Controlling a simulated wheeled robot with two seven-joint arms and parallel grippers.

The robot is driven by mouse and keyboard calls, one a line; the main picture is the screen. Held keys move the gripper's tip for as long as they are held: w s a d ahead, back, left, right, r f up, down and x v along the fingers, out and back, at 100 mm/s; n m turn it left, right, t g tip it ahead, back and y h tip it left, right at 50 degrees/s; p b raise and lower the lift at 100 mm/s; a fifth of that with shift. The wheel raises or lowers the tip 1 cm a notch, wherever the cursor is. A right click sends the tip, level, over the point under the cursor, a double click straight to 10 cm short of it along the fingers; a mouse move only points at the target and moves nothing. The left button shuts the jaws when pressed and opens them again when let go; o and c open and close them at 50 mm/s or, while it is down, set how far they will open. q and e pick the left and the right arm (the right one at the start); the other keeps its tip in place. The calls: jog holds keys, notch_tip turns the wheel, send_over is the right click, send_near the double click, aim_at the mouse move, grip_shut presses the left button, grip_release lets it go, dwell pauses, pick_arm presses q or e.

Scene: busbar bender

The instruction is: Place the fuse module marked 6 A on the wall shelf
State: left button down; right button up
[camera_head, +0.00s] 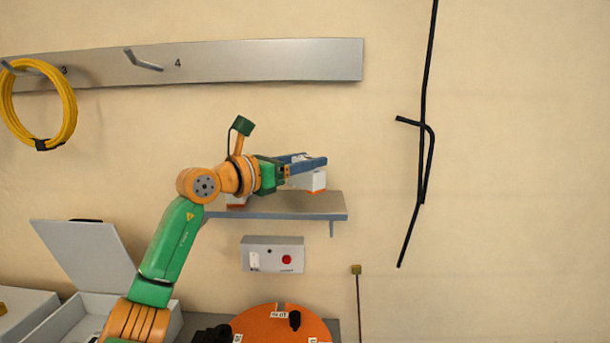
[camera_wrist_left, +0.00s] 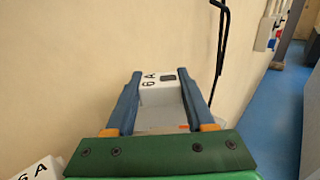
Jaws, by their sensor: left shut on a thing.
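The fuse module marked 6 A (camera_wrist_left: 158,88) is a white block between the two blue fingers of my left gripper (camera_wrist_left: 160,95) in the left wrist view. In the head view the left gripper (camera_head: 308,163) is above the right part of the grey wall shelf (camera_head: 290,206), shut on the white module with an orange base (camera_head: 315,181). I cannot tell whether its base touches the shelf. A second white and orange module (camera_head: 237,201) stands on the shelf, partly behind my arm. Its marking shows partly in the left wrist view (camera_wrist_left: 38,170). My right gripper is out of view.
A grey rail (camera_head: 250,62) with numbered hooks runs above, with a yellow cable coil (camera_head: 73,108) at left. A grey box with a red button (camera_head: 272,256) is below the shelf. Black bent rods (camera_head: 424,130) hang at right. An orange disc (camera_head: 280,325) is at the bottom.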

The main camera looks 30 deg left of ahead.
pick_arm(q)
jog(key=shift+s+a+f, duration=0.1)
jog(key=shift+f, duration=0.85)
jog(key=shift+s+a+f, duration=0.1)
jog(key=shift+a+f, duration=0.1)
jog(key=shift+f, duration=0.05)
jog(key=shift+d, duration=0.1)
jog(key=shift+f, duration=0.25)
jog(key=shift+c, duration=1.3)
grip_release()
jog(key=shift+r, duration=0.1)
jog(key=shift+r, duration=0.1)
